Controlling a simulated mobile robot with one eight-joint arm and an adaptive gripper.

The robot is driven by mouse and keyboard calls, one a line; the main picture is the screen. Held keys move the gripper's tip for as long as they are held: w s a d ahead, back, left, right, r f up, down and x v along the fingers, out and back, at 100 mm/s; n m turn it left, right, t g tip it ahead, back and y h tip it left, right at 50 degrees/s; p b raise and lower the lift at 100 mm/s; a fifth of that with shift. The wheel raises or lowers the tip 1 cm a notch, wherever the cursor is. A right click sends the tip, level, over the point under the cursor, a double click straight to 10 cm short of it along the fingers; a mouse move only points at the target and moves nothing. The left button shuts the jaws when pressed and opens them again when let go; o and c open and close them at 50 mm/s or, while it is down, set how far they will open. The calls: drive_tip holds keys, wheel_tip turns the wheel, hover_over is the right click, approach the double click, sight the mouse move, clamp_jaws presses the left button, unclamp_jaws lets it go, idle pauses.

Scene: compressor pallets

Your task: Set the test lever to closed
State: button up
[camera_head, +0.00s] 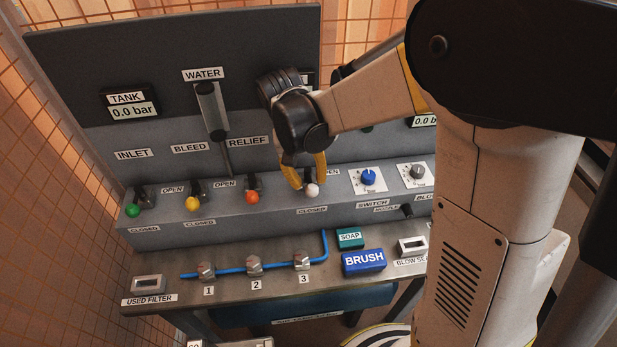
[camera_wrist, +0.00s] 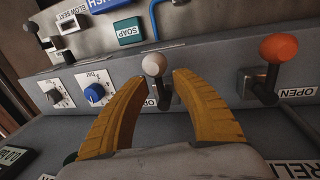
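The test lever's white knob (camera_head: 312,191) sits on the front ledge of the panel, just above a CLOSED label (camera_head: 312,210); an OPEN label behind it is partly hidden by my gripper. My gripper (camera_head: 308,183) reaches down to the knob from above. In the wrist view the yellow fingers (camera_wrist: 160,79) are spread, and the white knob (camera_wrist: 154,65) shows between and just beyond their tips. A gap shows there, and I cannot tell whether either finger touches it. The lever's own name label is not readable.
Left of it stand levers with red (camera_head: 253,196), yellow (camera_head: 192,204) and green (camera_head: 133,210) knobs. A blue dial (camera_head: 368,177) and a grey dial (camera_head: 417,171) are to the right. A SOAP block (camera_head: 350,239) and BRUSH block (camera_head: 364,262) lie in front.

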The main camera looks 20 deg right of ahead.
wheel_tip(320, 180, up, 12)
drive_tip(key=a, duration=0.2)
drive_tip(key=shift+w+a, duration=0.15)
drive_tip(key=shift+w, duration=0.05)
drive_tip(key=shift+f, duration=0.1)
idle(0.4)
drive_tip(key=s+d+n+t+y, duration=0.1)
drive_tip(key=s+d+t, duration=0.2)
drive_tip(key=s, duration=0.3)
drive_tip(key=s+d+f+t+y+b, duration=0.1)
drive_tip(key=s+d+t, duration=0.2)
drive_tip(key=s, duration=0.4)
drive_tip(key=shift+s+d+f+n+t, duration=0.2)
drive_tip(key=shift+n+t, duration=0.2)
drive_tip(key=shift+t, duration=0.4)
drive_tip(key=shift+a, duration=0.1)
